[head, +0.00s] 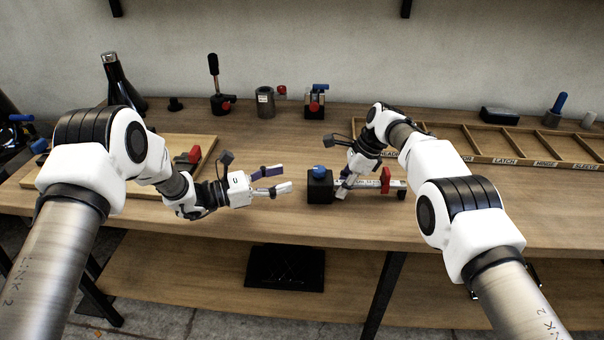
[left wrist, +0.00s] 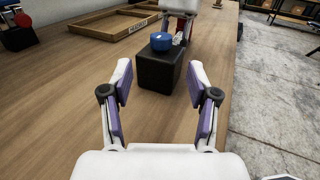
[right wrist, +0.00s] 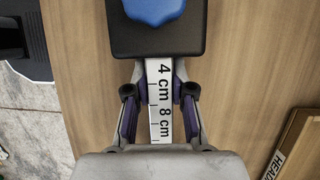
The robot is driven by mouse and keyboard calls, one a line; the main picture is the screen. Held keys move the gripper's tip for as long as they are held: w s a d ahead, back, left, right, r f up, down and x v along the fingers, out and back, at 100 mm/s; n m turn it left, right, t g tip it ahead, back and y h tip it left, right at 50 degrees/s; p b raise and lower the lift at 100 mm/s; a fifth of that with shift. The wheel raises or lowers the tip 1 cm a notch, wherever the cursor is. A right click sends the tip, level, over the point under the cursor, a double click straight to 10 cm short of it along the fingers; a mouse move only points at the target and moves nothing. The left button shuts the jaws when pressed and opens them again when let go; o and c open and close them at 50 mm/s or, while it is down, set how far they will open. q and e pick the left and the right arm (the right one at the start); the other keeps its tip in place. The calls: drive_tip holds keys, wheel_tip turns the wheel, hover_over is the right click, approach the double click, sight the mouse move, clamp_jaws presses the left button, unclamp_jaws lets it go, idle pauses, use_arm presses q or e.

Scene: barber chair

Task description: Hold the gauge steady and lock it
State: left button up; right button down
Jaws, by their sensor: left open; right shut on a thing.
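The gauge stands on the bench in front of me. It has a black block (head: 320,187) with a blue knob (head: 320,171) on top and a white scale bar (head: 398,186) reaching right, with a red part (head: 385,180) on it. My right gripper (head: 345,188) is shut on the bar beside the block; the right wrist view shows the scale (right wrist: 160,100) marked 4 cm and 8 cm between its fingers. My left gripper (head: 284,180) is open and empty, left of the block. In the left wrist view the block (left wrist: 160,70) and knob (left wrist: 161,41) are ahead of its fingers.
A wooden tray (head: 213,143) lies at the left and a labelled compartment tray (head: 470,157) at the back right. A bottle (head: 122,80) and several tools stand along the back. The bench front between my arms is clear.

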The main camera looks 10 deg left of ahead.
use_arm(q)
drive_tip(key=shift+s+a, duration=0.35)
drive_tip(key=shift+a, duration=0.3)
use_arm(e)
drive_tip(key=c, duration=0.9)
unclamp_jaws()
